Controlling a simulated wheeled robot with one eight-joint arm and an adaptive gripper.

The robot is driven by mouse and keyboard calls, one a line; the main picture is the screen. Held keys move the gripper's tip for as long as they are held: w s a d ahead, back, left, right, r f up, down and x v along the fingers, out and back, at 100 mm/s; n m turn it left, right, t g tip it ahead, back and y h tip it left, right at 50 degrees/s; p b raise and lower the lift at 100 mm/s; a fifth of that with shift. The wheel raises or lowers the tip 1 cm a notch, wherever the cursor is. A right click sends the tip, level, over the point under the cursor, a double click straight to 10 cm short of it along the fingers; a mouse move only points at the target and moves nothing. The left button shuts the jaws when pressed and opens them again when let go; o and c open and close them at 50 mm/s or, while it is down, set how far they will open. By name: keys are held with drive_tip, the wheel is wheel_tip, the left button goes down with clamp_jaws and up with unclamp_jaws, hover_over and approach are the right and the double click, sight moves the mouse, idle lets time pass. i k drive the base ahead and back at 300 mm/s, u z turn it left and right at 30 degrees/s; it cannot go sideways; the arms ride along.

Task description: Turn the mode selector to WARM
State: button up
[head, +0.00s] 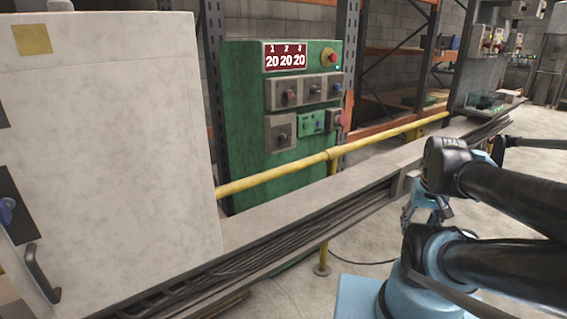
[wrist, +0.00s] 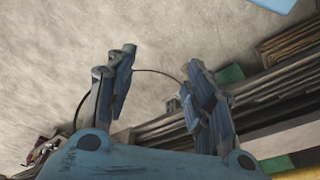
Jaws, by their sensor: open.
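A green control cabinet (head: 245,120) stands behind a yellow rail. Its front carries several dark knobs on grey plates: an upper row with a red-tipped knob (head: 289,96), and a lower-left knob (head: 282,137). A blue knob (head: 6,211) sits on a dark plate on the white cabinet at the far left. No WARM marking is readable, so I cannot tell which knob is the mode selector or where it points. My gripper (wrist: 160,60) is open and empty over the floor in the wrist view. In the head view it is partly hidden by my arm at the right, well apart from both cabinets.
The yellow rail (head: 280,180) and a long grey trough (head: 290,222) run between me and the green cabinet. The white cabinet (head: 120,130) fills the left. A red button (head: 329,57) is at the green cabinet's upper right. A thin cable (head: 365,262) lies on open floor.

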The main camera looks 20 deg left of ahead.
sight(282, 137)
drive_tip(key=u, duration=0.85)
drive_tip(key=k, duration=1.45)
drive_tip(key=z, duration=0.3)
drive_tip(key=i, duration=1)
drive_tip(key=u, duration=0.05)
